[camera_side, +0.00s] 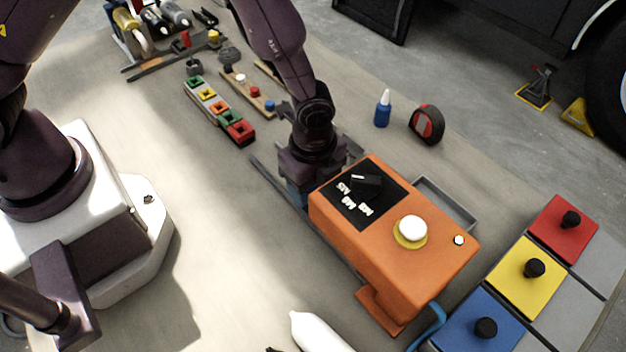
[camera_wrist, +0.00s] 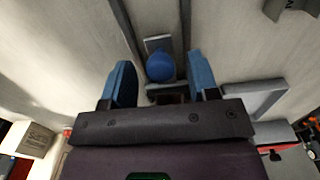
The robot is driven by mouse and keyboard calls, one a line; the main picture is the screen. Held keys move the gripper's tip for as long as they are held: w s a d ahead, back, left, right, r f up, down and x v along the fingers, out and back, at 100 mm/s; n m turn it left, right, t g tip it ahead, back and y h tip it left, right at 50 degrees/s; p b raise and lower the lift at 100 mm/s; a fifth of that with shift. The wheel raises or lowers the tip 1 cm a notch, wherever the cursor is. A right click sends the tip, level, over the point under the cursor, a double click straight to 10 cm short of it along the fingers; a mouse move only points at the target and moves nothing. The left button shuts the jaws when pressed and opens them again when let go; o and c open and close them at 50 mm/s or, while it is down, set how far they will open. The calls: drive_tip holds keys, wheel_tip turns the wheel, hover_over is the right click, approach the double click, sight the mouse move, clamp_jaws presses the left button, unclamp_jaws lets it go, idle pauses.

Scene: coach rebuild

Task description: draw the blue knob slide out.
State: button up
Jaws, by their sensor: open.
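A round blue knob (camera_wrist: 160,67) shows in the wrist view, on a small grey slide plate (camera_wrist: 157,43) between two dark rails. My gripper (camera_wrist: 161,76) is open, with one blue finger on each side of the knob and a visible gap to both. I cannot tell whether the fingertips are level with the knob or above it. In the side view my gripper (camera_side: 300,197) points down behind the orange box, over the dark rails (camera_side: 272,182). The knob is hidden there.
The orange box (camera_side: 390,270) with a white button stands close to my gripper. A grey tray (camera_side: 447,203) lies behind it. Red (camera_side: 555,235), yellow (camera_side: 513,283) and blue (camera_side: 460,330) plates with black knobs are at the right. A white bottle (camera_side: 318,332) lies in front.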

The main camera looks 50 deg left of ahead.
clamp_jaws()
drive_tip(key=a, duration=1.4)
drive_tip(key=shift+a, duration=0.35)
unclamp_jaws()
drive_tip(key=shift+d, duration=0.1)
drive_tip(key=shift+r, duration=0.15)
